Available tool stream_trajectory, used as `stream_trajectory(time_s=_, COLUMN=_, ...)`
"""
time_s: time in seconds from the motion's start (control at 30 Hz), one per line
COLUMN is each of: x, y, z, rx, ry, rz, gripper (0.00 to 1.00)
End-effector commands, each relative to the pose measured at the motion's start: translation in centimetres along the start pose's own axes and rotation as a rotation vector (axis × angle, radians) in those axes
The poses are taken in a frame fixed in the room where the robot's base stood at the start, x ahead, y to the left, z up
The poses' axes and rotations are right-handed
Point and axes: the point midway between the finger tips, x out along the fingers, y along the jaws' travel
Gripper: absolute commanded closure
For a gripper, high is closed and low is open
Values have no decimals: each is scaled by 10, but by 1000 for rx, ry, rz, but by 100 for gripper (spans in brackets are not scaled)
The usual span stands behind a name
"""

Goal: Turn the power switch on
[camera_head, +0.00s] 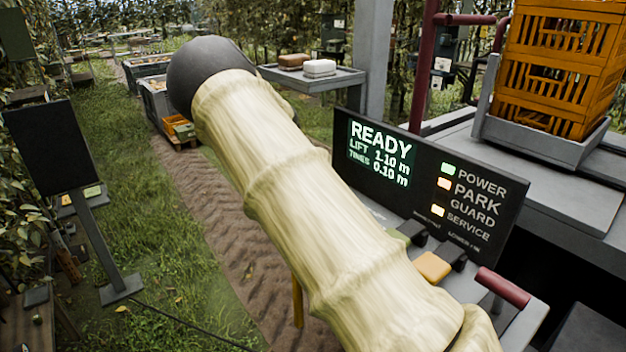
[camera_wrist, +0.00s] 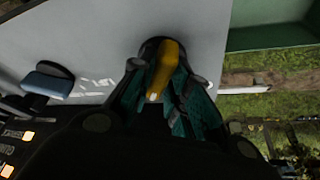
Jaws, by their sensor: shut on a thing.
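The control panel (camera_head: 430,185) stands right of my arm in the head view. Its screen (camera_head: 380,153) reads READY, and the light beside POWER (camera_head: 448,168) glows green. My gripper (camera_wrist: 163,78) shows in the wrist view, with dark and teal fingers closed around a yellow lever-like piece (camera_wrist: 165,58). I cannot tell whether this piece is the power switch. My arm hides the gripper and part of the console in the head view. An orange paddle (camera_head: 433,266) and dark paddles sit below the panel.
A red-gripped handle (camera_head: 503,287) is at the console's right. A blue-grey paddle (camera_wrist: 48,80) is left of my gripper. An orange crate (camera_head: 563,70) stands behind the panel. A small table (camera_head: 340,79) and a dark board on a stand (camera_head: 50,145) are further off.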

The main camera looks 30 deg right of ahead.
Motion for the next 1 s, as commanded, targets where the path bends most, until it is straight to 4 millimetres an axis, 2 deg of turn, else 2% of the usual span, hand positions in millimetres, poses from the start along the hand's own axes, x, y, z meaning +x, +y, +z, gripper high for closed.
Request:
stream_trajectory(time_s=0.47, x=-1, y=-1, z=-1, rx=13, ry=-1, rz=3, gripper=100)
stream_trajectory(time_s=0.5, x=-1, y=-1, z=-1, rx=13, ry=-1, rz=3, gripper=75)
stream_trajectory(time_s=0.6, x=-1, y=-1, z=0, rx=12, ry=-1, rz=3, gripper=61)
stream_trajectory(time_s=1.0, x=-6, y=-1, z=0, rx=11, ry=0, rz=3, gripper=61)
